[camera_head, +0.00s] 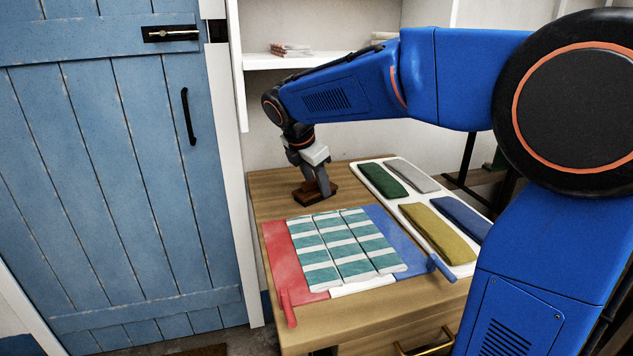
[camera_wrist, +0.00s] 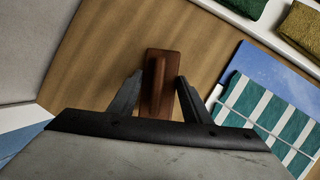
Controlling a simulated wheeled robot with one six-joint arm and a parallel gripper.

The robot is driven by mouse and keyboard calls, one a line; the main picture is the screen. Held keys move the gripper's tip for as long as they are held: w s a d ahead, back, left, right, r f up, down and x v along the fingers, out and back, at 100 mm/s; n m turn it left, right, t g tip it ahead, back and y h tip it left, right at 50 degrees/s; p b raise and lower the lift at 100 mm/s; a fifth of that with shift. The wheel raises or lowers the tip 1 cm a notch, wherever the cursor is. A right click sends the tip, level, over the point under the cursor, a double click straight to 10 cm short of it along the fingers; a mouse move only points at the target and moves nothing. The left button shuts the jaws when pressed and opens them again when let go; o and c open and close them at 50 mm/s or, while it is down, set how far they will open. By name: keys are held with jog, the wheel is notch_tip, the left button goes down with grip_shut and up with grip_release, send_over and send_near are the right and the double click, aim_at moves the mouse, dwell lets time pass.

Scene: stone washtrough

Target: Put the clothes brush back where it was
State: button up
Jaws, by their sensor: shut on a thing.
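The clothes brush (camera_head: 316,191) is a brown wooden block at the far left part of the wooden table, beyond the folded cloth. In the wrist view the brush (camera_wrist: 160,80) lies between the two fingers and sticks out past their tips. My gripper (camera_head: 318,188) reaches down to it from above, and in the wrist view my gripper (camera_wrist: 157,84) is shut on it. The brush is at or very close to the tabletop; I cannot tell whether it touches. The fingers hide part of it in the head view.
A teal-and-white striped cloth (camera_head: 345,247) lies on a red and blue board (camera_head: 284,262) in front of the brush. A white tray (camera_head: 407,200) with several folded cloths stands to the right. A blue door (camera_head: 110,170) is at left. Bare wood (camera_head: 270,186) surrounds the brush.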

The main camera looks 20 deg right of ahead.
aim_at(310, 193)
jog(key=o, duration=1)
jog(key=shift+o, duration=0.2)
jog(key=shift+r, duration=0.1)
jog(key=v, duration=0.7)
jog(key=shift+a+r, duration=0.15)
jog(key=shift+r, duration=0.1)
jog(key=shift+s, duration=0.1)
